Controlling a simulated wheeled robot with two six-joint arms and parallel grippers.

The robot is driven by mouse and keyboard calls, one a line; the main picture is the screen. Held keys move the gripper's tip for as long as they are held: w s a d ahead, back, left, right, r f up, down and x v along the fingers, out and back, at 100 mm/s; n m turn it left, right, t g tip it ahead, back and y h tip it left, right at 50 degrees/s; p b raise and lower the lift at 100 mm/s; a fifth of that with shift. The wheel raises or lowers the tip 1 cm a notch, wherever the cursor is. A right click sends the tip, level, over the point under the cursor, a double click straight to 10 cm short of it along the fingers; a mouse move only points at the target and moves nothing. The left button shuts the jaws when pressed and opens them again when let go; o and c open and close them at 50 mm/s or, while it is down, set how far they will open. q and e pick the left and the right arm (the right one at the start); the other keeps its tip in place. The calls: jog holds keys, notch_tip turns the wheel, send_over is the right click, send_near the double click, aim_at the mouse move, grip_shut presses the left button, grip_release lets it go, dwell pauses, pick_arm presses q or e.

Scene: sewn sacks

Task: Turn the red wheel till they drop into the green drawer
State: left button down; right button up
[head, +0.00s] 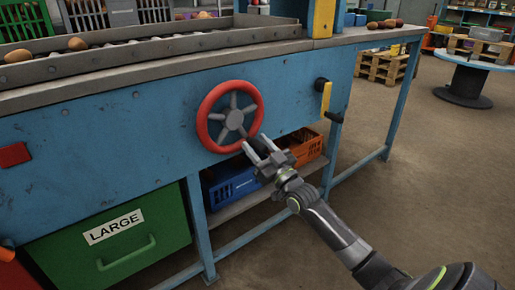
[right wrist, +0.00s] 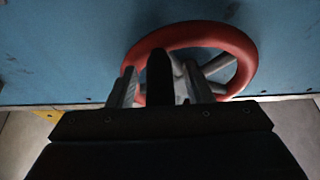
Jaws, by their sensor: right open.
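The red wheel (head: 204,112), with grey spokes and hub, is mounted on the blue front panel of the bench. My right gripper (head: 257,143) is open at the wheel's lower right rim. In the right wrist view its fingers (right wrist: 160,82) overlap the near part of the red wheel (right wrist: 190,35); I cannot tell whether they touch it. The green drawer (head: 165,225), labelled LARGE, is below the panel at lower left, and its inside is hidden. Brown round produce (head: 77,44) lies in the metal trough (head: 180,47) on top. My left gripper is out of view.
A blue crate (head: 230,183) and an orange crate (head: 307,148) sit on the lower shelf behind my right gripper. A yellow lever (head: 326,98) with black ends is right of the wheel. A red block (head: 14,154) is at the left. The floor at the right is open.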

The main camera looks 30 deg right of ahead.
jog(key=shift+w, duration=0.1)
grip_shut()
dwell(0.3)
